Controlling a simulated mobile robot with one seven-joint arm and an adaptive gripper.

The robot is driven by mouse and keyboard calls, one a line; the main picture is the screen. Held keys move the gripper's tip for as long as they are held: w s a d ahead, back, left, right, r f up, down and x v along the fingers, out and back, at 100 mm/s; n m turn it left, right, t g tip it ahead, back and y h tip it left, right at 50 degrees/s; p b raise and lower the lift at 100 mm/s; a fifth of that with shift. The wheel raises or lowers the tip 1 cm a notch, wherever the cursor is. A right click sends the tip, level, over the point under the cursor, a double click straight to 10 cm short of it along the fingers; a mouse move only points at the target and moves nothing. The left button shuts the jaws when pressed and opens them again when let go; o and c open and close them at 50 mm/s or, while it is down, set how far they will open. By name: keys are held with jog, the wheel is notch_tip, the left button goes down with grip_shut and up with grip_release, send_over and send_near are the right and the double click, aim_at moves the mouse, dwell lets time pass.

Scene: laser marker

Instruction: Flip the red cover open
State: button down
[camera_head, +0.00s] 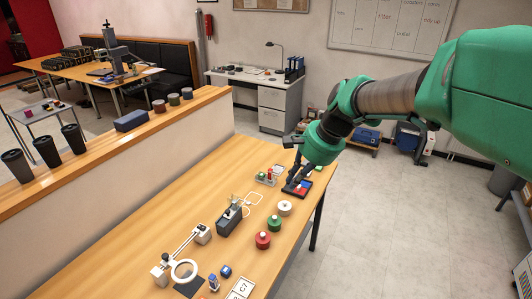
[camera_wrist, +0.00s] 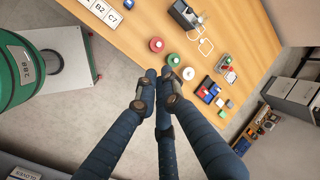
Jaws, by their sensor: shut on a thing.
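A small pale panel (camera_head: 264,180) stands near the far end of the wooden table, with a small red part (camera_head: 269,173) upright on it. The panel also shows in the wrist view (camera_wrist: 222,65). The red part is too small to tell whether it is a hinged cover or how far it is open. My gripper (camera_head: 294,184) reaches down beside the panel, just right of it, over a dark tray with red and blue pieces (camera_head: 305,186). In the wrist view its dark blue fingers (camera_wrist: 158,75) are drawn together. What they hold is hidden.
Red (camera_head: 263,240), green (camera_head: 274,222) and white (camera_head: 285,208) round pieces stand in front of the tray. Open floor lies right of the table.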

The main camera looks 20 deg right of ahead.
aim_at(300, 190)
jog(key=w+d+f+m+t+y, duration=0.25)
jog(key=w+d+f+m, duration=0.95)
jog(key=w+d+f, duration=0.9)
jog(key=w+d+f+m+y, duration=0.1)
jog(key=w+d+f+m, duration=0.4)
jog(key=d+f, duration=0.4)
jog(key=shift+d+f+t, duration=0.35)
jog(key=shift+d+f, duration=0.05)
jog(key=shift+f, duration=0.35)
jog(key=shift+a+f, duration=0.1)
jog(key=b+x, duration=0.1)
jog(key=x, duration=0.8)
jog(key=shift+w+a+f, duration=0.15)
jog(key=shift+f, duration=0.05)
jog(key=shift+w+a, duration=0.8)
jog(key=shift+w, duration=0.05)
jog(key=shift+w+a, duration=0.65)
